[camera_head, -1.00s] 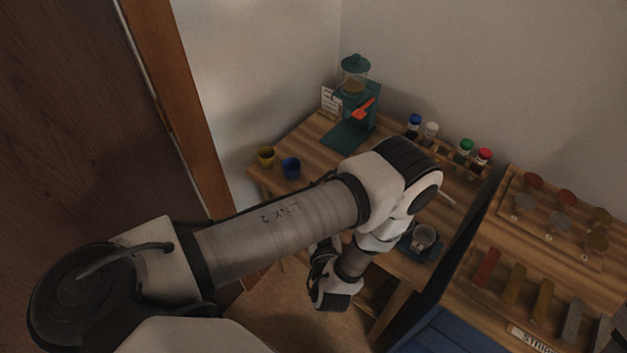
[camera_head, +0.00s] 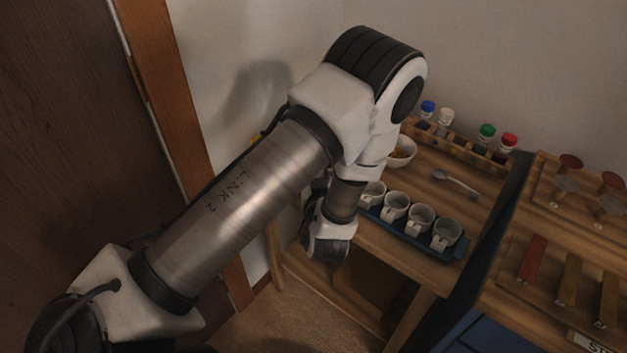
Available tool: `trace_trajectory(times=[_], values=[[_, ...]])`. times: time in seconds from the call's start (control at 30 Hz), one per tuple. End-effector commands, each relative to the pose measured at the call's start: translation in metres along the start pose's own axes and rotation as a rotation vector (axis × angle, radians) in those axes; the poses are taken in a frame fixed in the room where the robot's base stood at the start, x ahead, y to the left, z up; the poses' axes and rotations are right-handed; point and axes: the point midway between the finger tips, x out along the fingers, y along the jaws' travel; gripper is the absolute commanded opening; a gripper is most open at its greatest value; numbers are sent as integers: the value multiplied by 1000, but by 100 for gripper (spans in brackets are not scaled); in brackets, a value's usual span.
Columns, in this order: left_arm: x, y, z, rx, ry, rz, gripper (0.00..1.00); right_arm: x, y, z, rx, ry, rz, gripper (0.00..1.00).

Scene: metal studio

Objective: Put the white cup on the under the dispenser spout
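Several white cups stand upright in a row on a dark blue tray (camera_head: 402,238) at the front of the wooden table; one white cup (camera_head: 420,217) shows near the middle of the row and another (camera_head: 446,235) at the right end. The leftmost cup (camera_head: 374,193) is close to my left wrist in the picture and partly covered by it. My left arm crosses the view, its wrist hanging in front of the table, left of the tray. My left gripper's fingers do not show. The dispenser and its spout are hidden behind my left arm. My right gripper is out of view.
A white bowl with orange-brown contents (camera_head: 402,152) stands behind the cups. A spoon (camera_head: 457,182) lies to its right. A wooden rack (camera_head: 462,148) with capped bottles is at the back. Another table with coloured strips (camera_head: 533,260) stands at right. A wall and doorpost (camera_head: 178,110) are at left.

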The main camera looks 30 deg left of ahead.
Motion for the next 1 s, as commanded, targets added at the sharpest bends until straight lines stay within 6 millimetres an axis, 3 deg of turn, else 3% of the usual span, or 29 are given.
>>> trace_trajectory(times=[0.03,0.43,0.47,0.5,0.83,1.0], values=[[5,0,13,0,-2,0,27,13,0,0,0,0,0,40],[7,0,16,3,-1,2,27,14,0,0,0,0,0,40],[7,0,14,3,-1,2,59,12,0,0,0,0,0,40],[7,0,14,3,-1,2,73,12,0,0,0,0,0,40],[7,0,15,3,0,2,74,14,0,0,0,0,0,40],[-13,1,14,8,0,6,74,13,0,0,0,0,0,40]])
